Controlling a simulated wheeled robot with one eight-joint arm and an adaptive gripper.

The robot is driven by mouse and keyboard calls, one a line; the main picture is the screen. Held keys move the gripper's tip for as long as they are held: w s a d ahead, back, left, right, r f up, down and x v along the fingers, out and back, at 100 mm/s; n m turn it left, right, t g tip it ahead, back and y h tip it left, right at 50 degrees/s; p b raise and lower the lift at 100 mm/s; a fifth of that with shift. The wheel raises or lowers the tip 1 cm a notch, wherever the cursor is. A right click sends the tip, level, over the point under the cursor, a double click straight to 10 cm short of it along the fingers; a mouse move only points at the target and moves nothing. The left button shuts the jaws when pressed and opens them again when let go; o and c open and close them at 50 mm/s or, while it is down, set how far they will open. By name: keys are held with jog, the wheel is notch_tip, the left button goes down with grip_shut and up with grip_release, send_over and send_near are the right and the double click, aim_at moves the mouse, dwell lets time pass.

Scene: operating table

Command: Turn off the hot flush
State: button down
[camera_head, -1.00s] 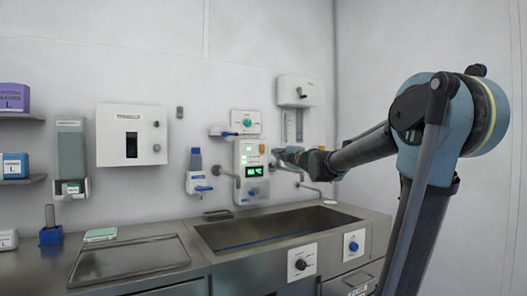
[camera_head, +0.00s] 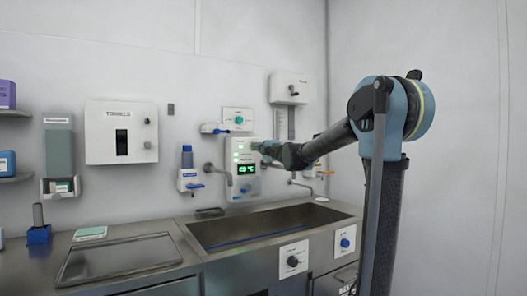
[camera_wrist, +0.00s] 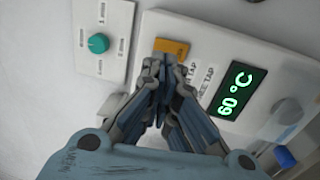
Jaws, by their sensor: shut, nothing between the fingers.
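The white control panel (camera_head: 245,188) hangs on the wall above the sink, with small green lights (camera_head: 237,157) and a green digital display (camera_head: 249,169). In the wrist view the panel (camera_wrist: 205,52) fills the right side, and its display (camera_wrist: 234,90) reads 60 °C. An orange button or label (camera_wrist: 172,47) lies just beyond my fingertips. Text ending in "TAP" is partly readable beside it. No hot flush label is readable. My gripper (camera_wrist: 160,72) is shut and empty in front of the panel, hiding part of it; contact cannot be told.
A small plate with a green dial (camera_wrist: 98,43) is left of the panel in the wrist view. A grey knob (camera_wrist: 287,112) sits beyond the display. The steel sink (camera_head: 215,246) lies below. Taps (camera_head: 216,170) and dispensers flank the panel.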

jog(key=shift+x, duration=1.75)
jog(key=shift+w+a+r, duration=0.1)
jog(key=shift+w, duration=0.05)
jog(key=r+v, duration=0.3)
jog(key=v, duration=1)
jog(key=shift+s+d, duration=0.3)
jog(key=shift+s, duration=0.05)
